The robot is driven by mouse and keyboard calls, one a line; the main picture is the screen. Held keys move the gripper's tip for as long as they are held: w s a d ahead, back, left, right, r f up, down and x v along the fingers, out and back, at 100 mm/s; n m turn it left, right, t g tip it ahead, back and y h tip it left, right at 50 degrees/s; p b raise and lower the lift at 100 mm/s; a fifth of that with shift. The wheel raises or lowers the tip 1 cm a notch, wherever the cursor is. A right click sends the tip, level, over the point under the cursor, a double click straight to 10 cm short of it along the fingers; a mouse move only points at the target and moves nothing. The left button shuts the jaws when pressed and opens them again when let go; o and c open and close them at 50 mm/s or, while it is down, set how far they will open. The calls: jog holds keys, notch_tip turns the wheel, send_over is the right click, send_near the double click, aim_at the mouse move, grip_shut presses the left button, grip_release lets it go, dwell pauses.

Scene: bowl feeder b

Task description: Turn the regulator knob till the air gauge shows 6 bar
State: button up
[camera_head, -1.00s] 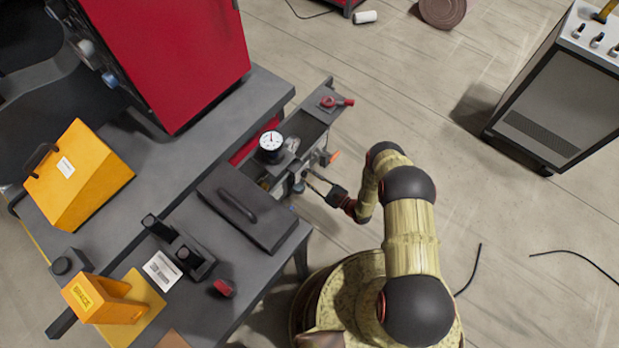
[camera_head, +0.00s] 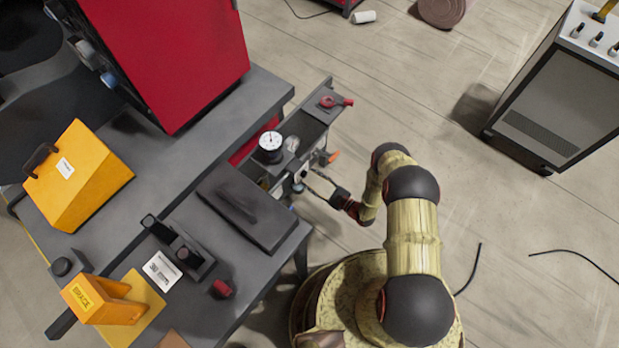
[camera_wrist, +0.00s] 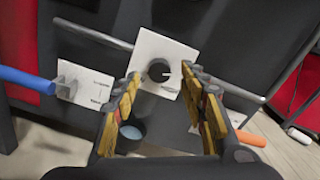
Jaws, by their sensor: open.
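The regulator knob (camera_wrist: 159,71) is a dark round knob with a white mark at its right, set on a tilted white plate (camera_wrist: 180,47) in the wrist view. My gripper (camera_wrist: 160,88) is open, its yellow-padded fingers either side of the knob's line and apart from it. In the head view my gripper (camera_head: 318,182) points left at the bench side. The air gauge (camera_head: 270,142) has a white face and dark rim; its needle is too small to read. The knob is not clear in the head view.
An orange handle (camera_wrist: 250,138) sits low right and a blue handle (camera_wrist: 27,80) at left, by a second white plate (camera_wrist: 85,85). A thin rail crosses behind the plate.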

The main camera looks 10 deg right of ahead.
jog(key=v, duration=1)
jog(key=shift+s, duration=0.1)
